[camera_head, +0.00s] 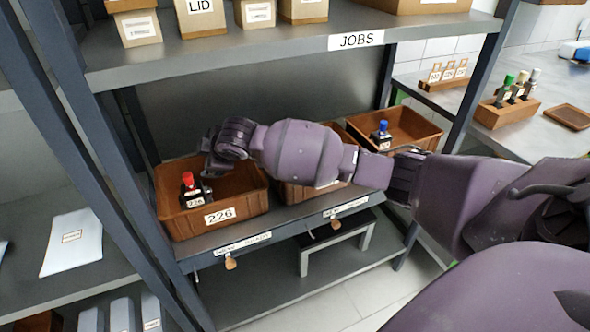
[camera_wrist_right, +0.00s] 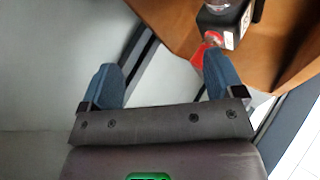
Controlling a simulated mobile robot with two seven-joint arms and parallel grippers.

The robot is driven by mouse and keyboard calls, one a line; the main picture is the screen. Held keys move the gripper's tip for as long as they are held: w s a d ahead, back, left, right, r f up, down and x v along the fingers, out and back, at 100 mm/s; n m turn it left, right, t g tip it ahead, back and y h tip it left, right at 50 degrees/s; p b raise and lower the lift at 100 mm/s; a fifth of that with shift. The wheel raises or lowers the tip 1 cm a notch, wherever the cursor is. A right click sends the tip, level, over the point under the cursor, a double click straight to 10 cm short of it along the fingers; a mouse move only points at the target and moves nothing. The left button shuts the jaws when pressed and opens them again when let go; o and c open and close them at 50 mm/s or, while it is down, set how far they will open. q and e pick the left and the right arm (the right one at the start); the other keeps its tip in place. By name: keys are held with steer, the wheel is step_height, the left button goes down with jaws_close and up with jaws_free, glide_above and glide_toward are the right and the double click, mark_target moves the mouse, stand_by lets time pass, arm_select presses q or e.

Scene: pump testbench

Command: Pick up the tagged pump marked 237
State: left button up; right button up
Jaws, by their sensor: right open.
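No label reading 237 can be made out. A dark pump with a red top (camera_head: 188,186) stands in the left wooden bin (camera_head: 211,217), labelled 226; its small white tag seems to read 226. My right gripper (camera_head: 208,166) is above this bin, just right of the pump. In the right wrist view the gripper (camera_wrist_right: 161,78) is open and empty. There the red part (camera_wrist_right: 208,44) is close beside its right finger, and the dark pump body (camera_wrist_right: 225,20) is at the top; contact cannot be told. A blue-topped pump (camera_head: 381,135) stands in the right bin (camera_head: 418,136). My left gripper is not in view.
My right arm hides most of the middle bin (camera_head: 291,193). The upper shelf marked JOBS (camera_head: 300,52) carries several boxes above the arm, and a shelf post (camera_head: 85,130) stands left of the bins. A bench (camera_head: 520,130) with bottles is at right.

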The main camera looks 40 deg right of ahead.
steer(key=s+d+r+n+g+h+b, duration=0.1)
steer(key=s+d+g+h, duration=0.15)
steer(key=d+g, duration=0.45)
steer(key=s+d+n+g+h, duration=0.1)
steer(key=d+g+h, duration=0.3)
steer(key=d, duration=0.6)
steer(key=b+x, duration=0.1)
steer(key=x, duration=0.4)
steer(key=shift+d+f+b, duration=0.2)
steer(key=shift+f+b, duration=0.15)
steer(key=shift+b, duration=0.05)
steer(key=b+x, duration=0.1)
steer(key=x, duration=0.3)
steer(key=shift+w+a+f, duration=0.1)
steer(key=shift+f, duration=0.1)
steer(key=shift+f+n, duration=0.25)
steer(key=shift+n, duration=0.05)
steer(key=shift+y, duration=0.25)
steer(key=shift+r, duration=0.15)
steer(key=shift+c, duration=1.3)
steer(key=c, duration=0.7)
jaws_close()
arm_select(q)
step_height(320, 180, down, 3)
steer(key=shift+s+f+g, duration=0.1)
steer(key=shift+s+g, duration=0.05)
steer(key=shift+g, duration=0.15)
